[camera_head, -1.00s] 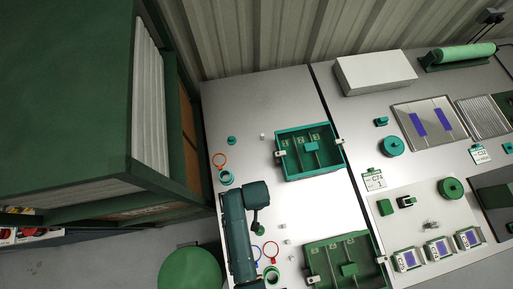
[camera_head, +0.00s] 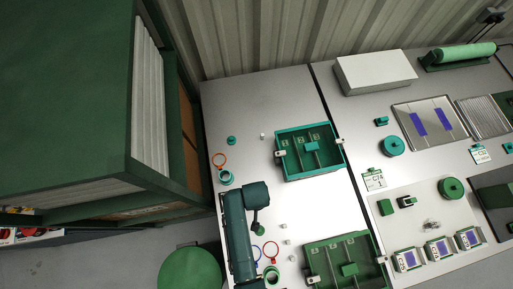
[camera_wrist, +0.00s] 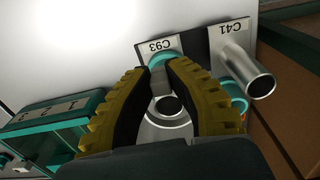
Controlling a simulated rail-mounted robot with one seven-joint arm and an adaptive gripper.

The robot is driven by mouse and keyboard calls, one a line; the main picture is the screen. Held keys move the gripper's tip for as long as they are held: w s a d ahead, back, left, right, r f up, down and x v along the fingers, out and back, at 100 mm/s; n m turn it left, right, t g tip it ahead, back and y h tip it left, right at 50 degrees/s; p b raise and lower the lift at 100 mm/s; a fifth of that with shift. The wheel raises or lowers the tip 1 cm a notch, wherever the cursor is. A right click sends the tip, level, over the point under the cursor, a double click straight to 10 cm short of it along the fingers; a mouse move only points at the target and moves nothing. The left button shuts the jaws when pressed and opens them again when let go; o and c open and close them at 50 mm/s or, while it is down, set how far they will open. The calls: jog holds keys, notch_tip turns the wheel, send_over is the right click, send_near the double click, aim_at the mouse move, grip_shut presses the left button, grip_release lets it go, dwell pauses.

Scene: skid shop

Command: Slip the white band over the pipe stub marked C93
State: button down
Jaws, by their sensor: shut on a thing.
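In the wrist view, my gripper (camera_wrist: 160,80) has its two yellow-and-black fingers closed on a small light-grey piece between the tips. It looks like the tab of the white band (camera_wrist: 160,81). A pale ring shape shows between the fingers around the dark mouth of a metal pipe stub (camera_wrist: 168,106). I cannot tell whether the band is around this stub or only above it. A plate marked C93 (camera_wrist: 158,45) lies just beyond the fingertips, its lettering upside down. In the head view the gripper is hidden by my arm.
A bare metal stub (camera_wrist: 250,75) by the C41 label (camera_wrist: 223,30) stands close to the right finger. A teal divided tray (camera_wrist: 52,132) is at left. In the head view, a red ring (camera_head: 219,160) and teal trays (camera_head: 308,151) are on the bench.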

jog(key=shift+f, duration=0.2)
jog(key=shift+f, duration=0.3)
jog(key=shift+f+b, duration=0.15)
jog(key=shift+b, duration=0.15)
jog(key=shift+f, duration=0.35)
jog(key=shift+p, duration=0.35)
dwell(1.6)
jog(key=shift+f, duration=0.85)
dwell(1.3)
jog(key=shift+f, duration=0.15)
jog(key=shift+f+b, duration=0.35)
jog(key=shift+b, duration=0.1)
